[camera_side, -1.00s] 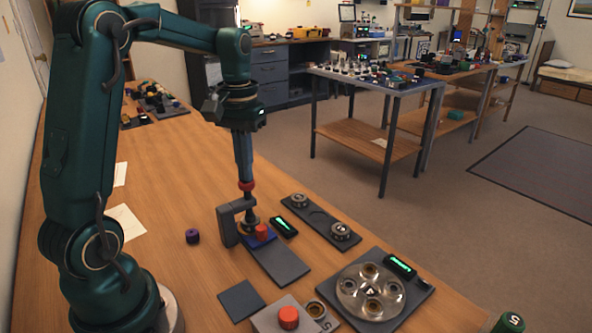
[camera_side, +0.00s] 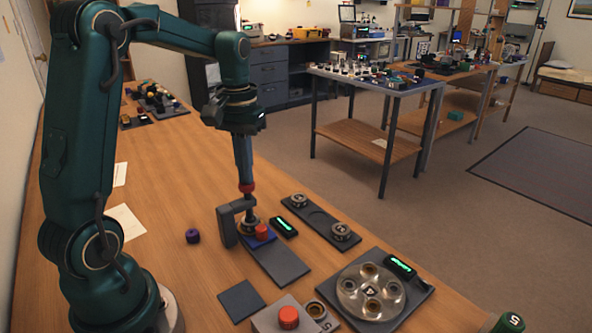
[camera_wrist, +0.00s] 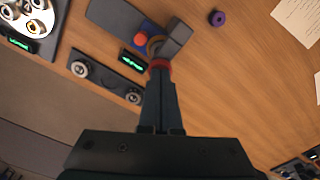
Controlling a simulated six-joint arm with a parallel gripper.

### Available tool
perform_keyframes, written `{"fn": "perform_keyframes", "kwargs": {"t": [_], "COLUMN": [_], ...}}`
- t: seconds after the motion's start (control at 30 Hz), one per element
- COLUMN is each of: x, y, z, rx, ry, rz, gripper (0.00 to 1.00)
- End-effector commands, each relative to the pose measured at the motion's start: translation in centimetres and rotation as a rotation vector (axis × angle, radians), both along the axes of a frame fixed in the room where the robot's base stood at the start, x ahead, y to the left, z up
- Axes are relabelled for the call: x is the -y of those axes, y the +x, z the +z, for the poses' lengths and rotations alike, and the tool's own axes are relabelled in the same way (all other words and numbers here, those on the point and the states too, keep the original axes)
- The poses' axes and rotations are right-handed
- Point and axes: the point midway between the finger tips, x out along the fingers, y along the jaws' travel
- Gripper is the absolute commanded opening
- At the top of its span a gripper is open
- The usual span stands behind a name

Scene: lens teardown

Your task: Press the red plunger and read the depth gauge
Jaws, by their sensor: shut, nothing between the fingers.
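The depth gauge is a grey C-shaped bracket (camera_side: 228,228) with a slim stem over a round base. Its red plunger (camera_side: 248,188) is the red cap on top of the stem; it also shows in the wrist view (camera_wrist: 159,64). My gripper (camera_side: 245,182) points straight down, shut and empty, with its fingertips against the red cap. A small display (camera_side: 284,226) with green characters lies just right of the bracket; it also shows in the wrist view (camera_wrist: 132,61). Its digits are too small to read. A red knob (camera_side: 262,231) sits on a blue block beside the stem.
A dark strip with two round metal parts (camera_side: 341,231) lies to the right. A clear disc with rings (camera_side: 371,291) and a second green display (camera_side: 400,267) stand at front right. A red button (camera_side: 289,317) is at the front. A purple cap (camera_side: 193,236) lies left, with bare wood around it.

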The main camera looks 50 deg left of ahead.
Motion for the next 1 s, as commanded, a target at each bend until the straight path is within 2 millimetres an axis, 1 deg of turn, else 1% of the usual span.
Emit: {"fn": "perform_keyframes", "kwargs": {"t": [0.03,0.27,0.47,1.0], "x": [0.0,0.0,0.0,0.0], "y": [-0.1,0.0,0.0,0.1], "z": [-1.3,-1.2,0.3,5.2], "rx": [-0.021,-0.02,-0.017,-0.013], "ry": [-0.006,-0.005,-0.004,-0.004], "rz": [-0.001,-0.002,-0.003,-0.001], "gripper": [0.0,0.0,0.0,0.0]}}
